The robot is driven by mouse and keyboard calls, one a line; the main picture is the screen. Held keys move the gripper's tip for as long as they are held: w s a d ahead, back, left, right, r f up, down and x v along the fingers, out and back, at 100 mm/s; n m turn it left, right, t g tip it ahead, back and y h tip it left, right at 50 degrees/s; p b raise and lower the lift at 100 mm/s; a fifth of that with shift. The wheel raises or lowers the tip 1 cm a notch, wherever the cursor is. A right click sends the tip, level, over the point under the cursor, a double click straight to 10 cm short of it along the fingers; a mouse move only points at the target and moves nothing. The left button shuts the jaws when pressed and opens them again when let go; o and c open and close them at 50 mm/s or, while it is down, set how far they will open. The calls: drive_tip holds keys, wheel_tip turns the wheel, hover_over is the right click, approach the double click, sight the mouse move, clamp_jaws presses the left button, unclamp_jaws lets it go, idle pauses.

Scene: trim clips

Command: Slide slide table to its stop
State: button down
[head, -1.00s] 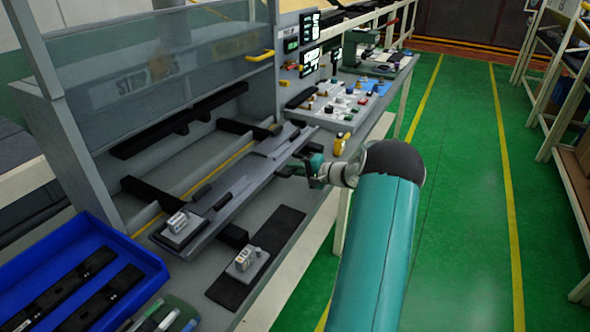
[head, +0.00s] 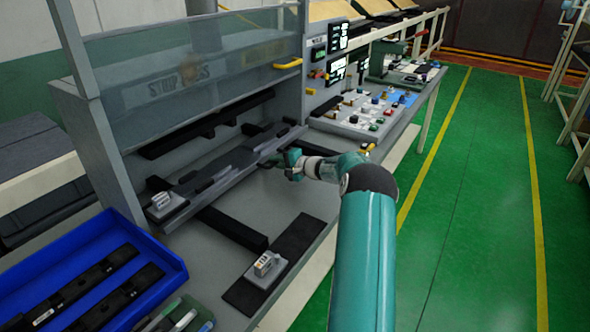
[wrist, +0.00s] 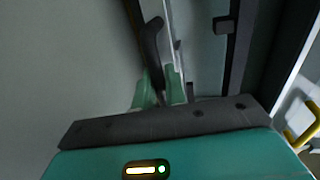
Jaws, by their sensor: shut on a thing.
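The slide table (head: 228,178) is a long grey plate with dark strips on it, lying under the clear guard of the grey press station. It rests across black rails (head: 232,229), whose near ends stick out in front of it. My gripper (head: 284,163) is at the far right part of its front edge. In the wrist view the green fingers (wrist: 160,88) are closed about the lower end of a black curved handle (wrist: 153,40). The fingers partly hide the grip. Whether the table touches a stop cannot be seen.
A small block (head: 165,202) sits on the table's left end. Another block (head: 265,267) sits on a dark strip (head: 296,240) at the bench front. A blue tray (head: 165,262) is at lower left. A parts panel (head: 365,115) stands beyond the gripper. Green floor is clear at right.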

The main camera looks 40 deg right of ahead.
sight(252, 153)
drive_tip(key=x, duration=0.3)
drive_tip(key=r+x, duration=0.1)
drive_tip(key=x, duration=0.2)
drive_tip(key=r+x, duration=0.1)
drive_tip(key=x, duration=0.2)
drive_tip(key=shift+w, duration=0.1)
drive_tip(key=shift+w+a+r, duration=0.1)
drive_tip(key=shift+w+a, duration=0.05)
drive_tip(key=shift+w, duration=0.15)
drive_tip(key=c, duration=1.5)
unclamp_jaws()
drive_tip(key=shift+w, duration=0.15)
drive_tip(key=shift+c, duration=0.2)
drive_tip(key=v, duration=1.4)
